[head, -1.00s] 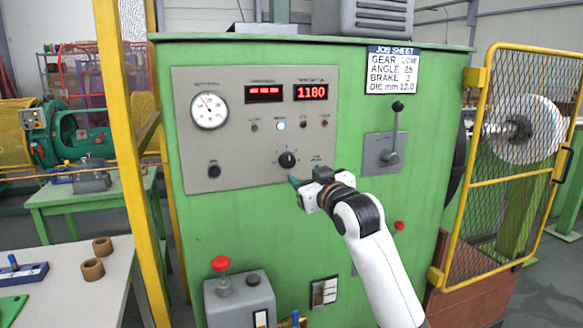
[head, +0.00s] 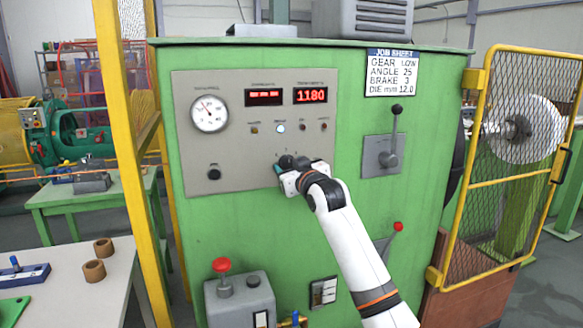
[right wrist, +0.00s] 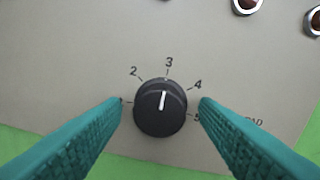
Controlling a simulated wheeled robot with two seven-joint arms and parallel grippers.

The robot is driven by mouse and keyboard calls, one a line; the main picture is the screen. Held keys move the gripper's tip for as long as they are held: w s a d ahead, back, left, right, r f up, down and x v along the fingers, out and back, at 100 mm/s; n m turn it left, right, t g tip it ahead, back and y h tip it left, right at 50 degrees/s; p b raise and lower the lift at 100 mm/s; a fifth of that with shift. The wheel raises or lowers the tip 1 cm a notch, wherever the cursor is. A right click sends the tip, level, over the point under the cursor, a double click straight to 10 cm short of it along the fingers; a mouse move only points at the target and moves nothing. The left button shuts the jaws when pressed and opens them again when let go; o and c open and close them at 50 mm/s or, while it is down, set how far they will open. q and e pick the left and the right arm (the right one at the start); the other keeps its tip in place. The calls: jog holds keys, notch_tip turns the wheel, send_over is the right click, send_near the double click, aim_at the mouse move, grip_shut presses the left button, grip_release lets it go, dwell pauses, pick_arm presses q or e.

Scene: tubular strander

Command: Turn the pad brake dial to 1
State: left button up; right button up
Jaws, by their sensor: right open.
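The pad brake dial (right wrist: 160,108) is a round black knob with a white pointer line on the grey panel, seen in the right wrist view. Its pointer stands close to the 3 mark. The marks 2, 3, 4 and 5 show around it; the 1 is hidden behind the left finger. My right gripper (right wrist: 161,103) is open, with one teal finger on each side of the dial and a small gap visible to each. In the head view my right gripper (head: 287,175) is at the panel's lower edge and mostly covers the dial. My left gripper is not in view.
The grey panel (head: 235,150) also carries a gauge (head: 209,113), red displays and a small black knob (head: 214,174). A lever (head: 390,150) is to the right. A job sheet (head: 391,72) reads BRAKE 3. A red button box (head: 238,298) is below.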

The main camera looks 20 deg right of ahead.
jog(key=c, duration=1)
jog(key=shift+o, duration=0.2)
jog(key=shift+r+n+p, duration=0.2)
jog(key=shift+n+p, duration=0.7)
jog(key=shift+p, duration=0.2)
jog(key=n+p, duration=0.5)
jog(key=shift+r, duration=0.1)
jog(key=n+p, duration=0.3)
jog(key=shift+n, duration=0.3)
jog(key=n+p, duration=0.3)
jog(key=shift+n+g+h, duration=0.3)
jog(key=n+p, duration=0.2)
jog(key=n, duration=0.1)
jog(key=shift+f+n+p, duration=0.2)
jog(key=shift+n+p, duration=0.5)
jog(key=shift+n, duration=0.4)
jog(key=shift+h, duration=0.3)
